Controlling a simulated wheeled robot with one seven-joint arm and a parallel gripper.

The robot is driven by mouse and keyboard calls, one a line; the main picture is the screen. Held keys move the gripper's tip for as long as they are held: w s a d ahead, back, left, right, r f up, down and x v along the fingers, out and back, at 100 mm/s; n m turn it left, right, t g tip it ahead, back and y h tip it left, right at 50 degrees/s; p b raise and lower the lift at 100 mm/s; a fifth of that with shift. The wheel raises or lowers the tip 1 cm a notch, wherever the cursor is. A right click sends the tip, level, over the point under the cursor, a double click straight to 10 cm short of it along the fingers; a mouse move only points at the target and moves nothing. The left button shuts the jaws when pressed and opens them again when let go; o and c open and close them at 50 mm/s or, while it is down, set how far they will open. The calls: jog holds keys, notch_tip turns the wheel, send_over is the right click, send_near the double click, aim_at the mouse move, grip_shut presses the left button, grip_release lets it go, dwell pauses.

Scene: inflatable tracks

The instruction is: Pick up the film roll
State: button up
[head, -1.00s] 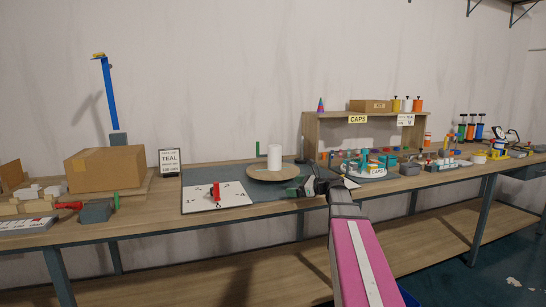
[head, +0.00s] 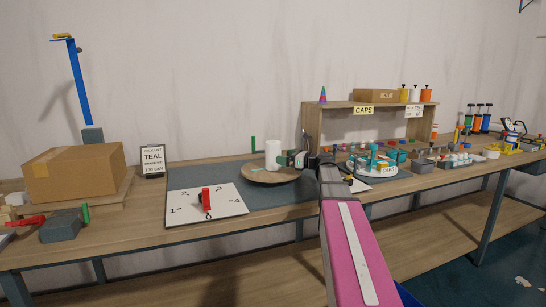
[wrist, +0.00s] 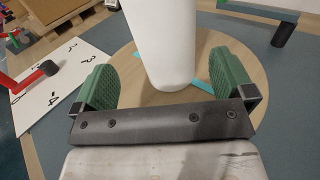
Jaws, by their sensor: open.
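The film roll (head: 273,154) is a plain white upright cylinder on a round wooden turntable (head: 258,175) on the bench. In the wrist view the roll (wrist: 160,40) rises between and just beyond the two green finger pads. My gripper (head: 289,159) comes from the right at the roll's height, and its fingers are open. In the wrist view my gripper (wrist: 163,84) has one pad on each side of the roll, with a visible gap at each side. Whether the pads overlap the roll in depth is hard to tell.
A white number card with a red pointer (head: 206,199) lies left of the turntable on a grey mat. A TEAL sign (head: 153,162) and cardboard box (head: 77,174) stand further left. A CAPS shelf (head: 368,108) and cluttered trays are right.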

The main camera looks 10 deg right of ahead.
aim_at(273, 155)
jog(key=shift+w+d+x, duration=0.1)
jog(key=shift+w+x, duration=0.05)
jog(key=shift+x, duration=1.55)
jog(key=shift+w+d+x, duration=0.1)
jog(key=shift+x, duration=1.6)
jog(key=shift+f, duration=0.1)
jog(key=c, duration=1.2)
